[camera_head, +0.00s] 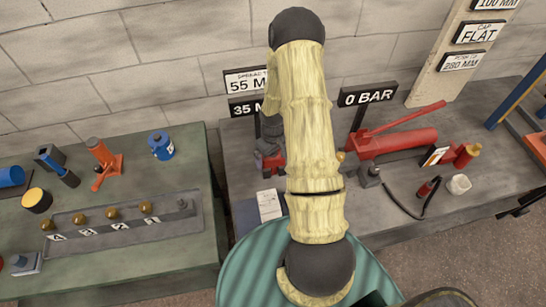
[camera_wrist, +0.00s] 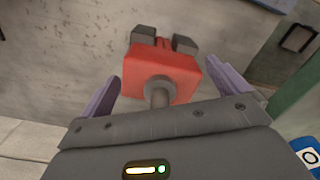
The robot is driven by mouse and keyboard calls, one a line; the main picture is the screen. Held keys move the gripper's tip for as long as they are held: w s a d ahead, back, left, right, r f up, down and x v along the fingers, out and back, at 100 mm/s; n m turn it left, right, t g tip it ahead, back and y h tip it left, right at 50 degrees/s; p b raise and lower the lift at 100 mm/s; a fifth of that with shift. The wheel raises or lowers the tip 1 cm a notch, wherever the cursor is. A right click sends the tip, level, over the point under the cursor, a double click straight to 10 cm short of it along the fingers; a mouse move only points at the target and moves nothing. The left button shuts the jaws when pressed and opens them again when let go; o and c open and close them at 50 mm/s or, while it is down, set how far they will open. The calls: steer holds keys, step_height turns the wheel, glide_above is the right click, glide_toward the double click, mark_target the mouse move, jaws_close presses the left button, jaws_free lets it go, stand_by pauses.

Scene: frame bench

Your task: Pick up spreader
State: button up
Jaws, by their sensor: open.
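In the wrist view the spreader (camera_wrist: 160,72) has a red block body, a grey round stub towards me and two dark grey jaws at its far end. My gripper (camera_wrist: 161,74) is open, with one pale purple finger on each side of the red body. The fingers look apart from it; I cannot tell how far the body lies between them in depth. In the head view a small red part of the spreader (camera_head: 275,161) shows left of my arm. My arm hides the rest of it and most of my gripper there.
A red pump (camera_head: 395,143) with a long handle and black hose stands right on the grey bench (camera_head: 470,200). A "0 BAR" sign (camera_head: 368,94) stands behind. A green-topped bench (camera_head: 100,270) on the left holds tools and a valve block (camera_head: 125,226). A gap separates the benches.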

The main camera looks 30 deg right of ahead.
steer(key=shift+f, duration=0.4)
steer(key=shift+r, duration=0.1)
steer(key=c, duration=1.6)
